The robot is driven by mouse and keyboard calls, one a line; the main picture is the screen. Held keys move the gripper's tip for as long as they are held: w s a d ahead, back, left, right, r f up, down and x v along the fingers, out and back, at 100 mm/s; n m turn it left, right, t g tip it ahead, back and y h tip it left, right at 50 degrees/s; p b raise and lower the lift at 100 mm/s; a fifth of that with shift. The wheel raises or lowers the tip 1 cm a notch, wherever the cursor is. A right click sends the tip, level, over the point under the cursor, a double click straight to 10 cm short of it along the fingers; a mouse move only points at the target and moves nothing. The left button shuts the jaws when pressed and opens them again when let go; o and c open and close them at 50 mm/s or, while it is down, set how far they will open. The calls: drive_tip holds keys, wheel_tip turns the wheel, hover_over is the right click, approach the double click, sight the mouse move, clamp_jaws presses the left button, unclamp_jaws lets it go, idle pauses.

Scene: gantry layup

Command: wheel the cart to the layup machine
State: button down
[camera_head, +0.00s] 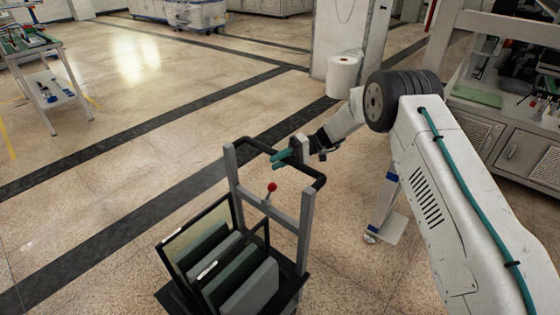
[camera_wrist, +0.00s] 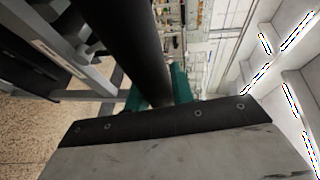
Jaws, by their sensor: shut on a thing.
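The cart (camera_head: 308,205) stands on the floor in front of me in the head view, with a grey upright frame and a black handle bar across the top. Flat panels (camera_head: 240,282) stand on edge in its lower rack. A red-knobbed lever (camera_head: 271,188) rises in the middle of the frame. My gripper (camera_head: 284,158), with teal fingers, is shut on the black handle bar. In the wrist view the dark handle bar (camera_wrist: 135,45) runs between the teal fingers (camera_wrist: 180,85). I cannot tell for certain which machine is the layup machine.
A white pillar (camera_head: 350,35) with a white roll (camera_head: 341,76) at its foot stands behind the arm. A machine bench with cabinets (camera_head: 515,150) is at the right. A small table (camera_head: 55,85) stands at the far left. Open floor with dark stripes lies left and ahead.

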drive_tip(key=s+a, duration=1.1)
drive_tip(key=s, duration=0.4)
drive_tip(key=shift+a, duration=0.25)
drive_tip(key=shift+f, duration=0.1)
drive_tip(key=c, duration=1.2)
unclamp_jaws()
drive_tip(key=shift+w, duration=0.1)
drive_tip(key=v, duration=0.7)
drive_tip(key=shift+d, duration=0.35)
drive_tip(key=shift+w, duration=0.1)
